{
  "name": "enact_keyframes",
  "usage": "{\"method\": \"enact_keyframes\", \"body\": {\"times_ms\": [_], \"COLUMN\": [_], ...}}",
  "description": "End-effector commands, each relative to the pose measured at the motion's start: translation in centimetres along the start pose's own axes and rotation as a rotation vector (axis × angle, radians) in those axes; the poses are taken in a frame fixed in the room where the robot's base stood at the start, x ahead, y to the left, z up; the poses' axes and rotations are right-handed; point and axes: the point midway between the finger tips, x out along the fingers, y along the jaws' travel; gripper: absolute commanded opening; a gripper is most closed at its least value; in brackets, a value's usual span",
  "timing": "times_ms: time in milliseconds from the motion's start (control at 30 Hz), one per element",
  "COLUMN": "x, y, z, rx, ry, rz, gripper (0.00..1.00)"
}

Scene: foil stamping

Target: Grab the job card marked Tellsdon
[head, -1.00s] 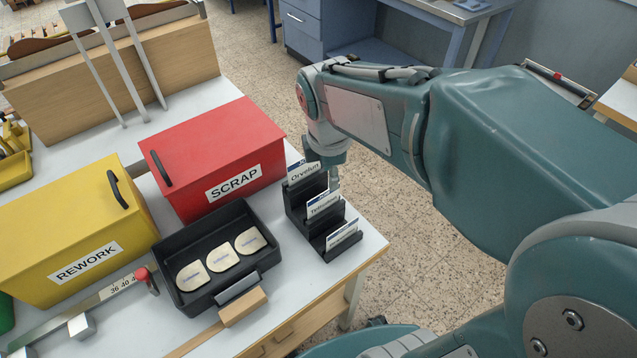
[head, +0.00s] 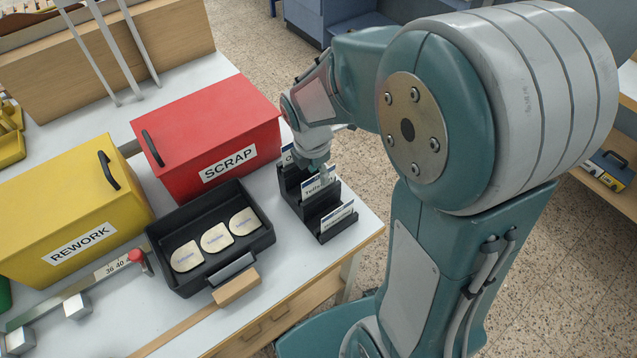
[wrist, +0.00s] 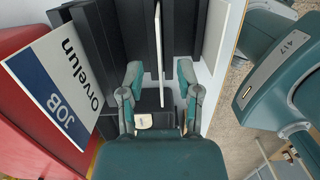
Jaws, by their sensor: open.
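The black stepped card rack (head: 291,197) holds three white cards with blue marks. The middle card (head: 316,184) shows a label beginning "Te", partly covered by my gripper (head: 314,168); the rest is hard to read. In the wrist view, this middle card (wrist: 159,38) is seen edge-on, standing upright between the two fingers of my gripper (wrist: 160,78). The fingers are open, one on each side, with gaps to the card. The back card, marked Orvelun (wrist: 65,80), stands left of the fingers in the wrist view.
The front card (head: 337,214) stands near the table edge. A red SCRAP bin (head: 205,130) is beside the rack. A black tray (head: 163,242) with three pale pieces and a yellow REWORK bin (head: 60,215) are to the left. Open floor lies right of the table.

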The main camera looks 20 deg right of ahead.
Motion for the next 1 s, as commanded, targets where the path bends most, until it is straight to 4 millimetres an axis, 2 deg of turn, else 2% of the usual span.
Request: {"method": "enact_keyframes", "body": {"times_ms": [100, 200, 1000], "x": [1.6, 2.1, 2.6], "y": [0.0, 0.0, 0.1], "z": [-0.1, -0.1, -0.1], "rx": [0.000, 0.000, 0.000], "ry": [0.000, -0.001, -0.001], "rz": [-0.003, -0.001, 0.001], "gripper": [0.44, 0.44, 0.44]}}
